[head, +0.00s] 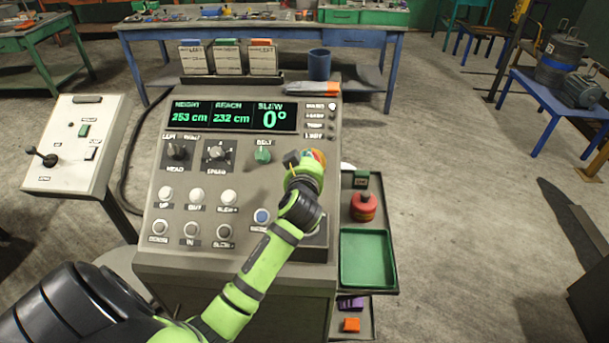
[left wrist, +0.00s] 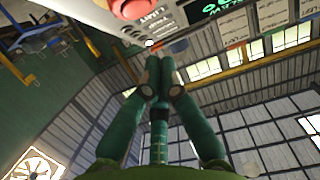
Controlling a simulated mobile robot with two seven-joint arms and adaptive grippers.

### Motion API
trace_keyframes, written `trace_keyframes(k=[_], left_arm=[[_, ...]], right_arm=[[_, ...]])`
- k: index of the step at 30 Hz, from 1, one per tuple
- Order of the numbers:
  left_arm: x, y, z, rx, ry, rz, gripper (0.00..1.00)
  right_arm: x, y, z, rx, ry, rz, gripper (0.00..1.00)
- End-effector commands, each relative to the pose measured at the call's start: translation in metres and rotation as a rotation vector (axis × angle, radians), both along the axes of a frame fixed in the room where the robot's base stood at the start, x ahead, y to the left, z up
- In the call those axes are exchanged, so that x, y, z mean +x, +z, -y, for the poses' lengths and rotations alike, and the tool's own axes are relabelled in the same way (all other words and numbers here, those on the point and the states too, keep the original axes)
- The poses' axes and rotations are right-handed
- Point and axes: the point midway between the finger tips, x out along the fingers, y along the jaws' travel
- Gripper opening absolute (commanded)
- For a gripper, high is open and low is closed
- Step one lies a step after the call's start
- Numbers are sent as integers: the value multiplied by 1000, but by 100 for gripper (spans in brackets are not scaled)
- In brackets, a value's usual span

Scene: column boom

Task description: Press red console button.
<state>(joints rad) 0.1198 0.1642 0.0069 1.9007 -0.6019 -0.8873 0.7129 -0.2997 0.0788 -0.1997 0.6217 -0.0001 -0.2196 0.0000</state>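The grey console (head: 150,230) stands in front of me. Its red button (head: 319,157) shows partly at the right of the panel, mostly hidden behind my left gripper. In the left wrist view the red button (left wrist: 130,6) is a large round cap at the top edge, cut off by the frame. My left gripper (head: 303,160) is over the right side of the panel, close to the red button. In the left wrist view its fingers (left wrist: 160,75) converge and look shut with nothing between them. I cannot tell whether they touch the button. My right gripper is not in view.
A display (head: 235,116), a green knob (head: 263,152) and several white buttons cover the panel. A side shelf holds a red round object (head: 363,207) and a green tray (head: 393,260). A lever box (head: 75,145) stands at left. A blue cup (head: 319,64) sits behind.

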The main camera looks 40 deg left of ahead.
Motion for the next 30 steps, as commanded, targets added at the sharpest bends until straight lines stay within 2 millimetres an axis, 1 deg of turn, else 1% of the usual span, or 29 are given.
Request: trace_keyframes(k=[1, 5, 7, 10, 13, 15, 18, 26, 30], left_arm=[[-10, -7, 7, -5, -2, -2, 0], [-31, 0, 19, -5, -1, 1, 0], [-42, 4, 26, -4, -2, 1, 0], [-55, 8, 33, -3, -1, 1, 0], [-64, 12, 40, -2, -2, 0, 0], [-69, 14, 42, -1, -2, 1, 0], [-72, 16, 43, 1, -1, 0, 0], [-72, 17, 43, 1, 0, -1, 0], [-72, 17, 43, 1, 0, -1, 0]], right_arm=[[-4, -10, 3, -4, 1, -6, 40], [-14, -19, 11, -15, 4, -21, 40], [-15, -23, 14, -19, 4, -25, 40], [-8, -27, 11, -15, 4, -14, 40], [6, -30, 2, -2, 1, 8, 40], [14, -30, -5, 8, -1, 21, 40], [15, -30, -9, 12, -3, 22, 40], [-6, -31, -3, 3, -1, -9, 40], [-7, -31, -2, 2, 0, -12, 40]])
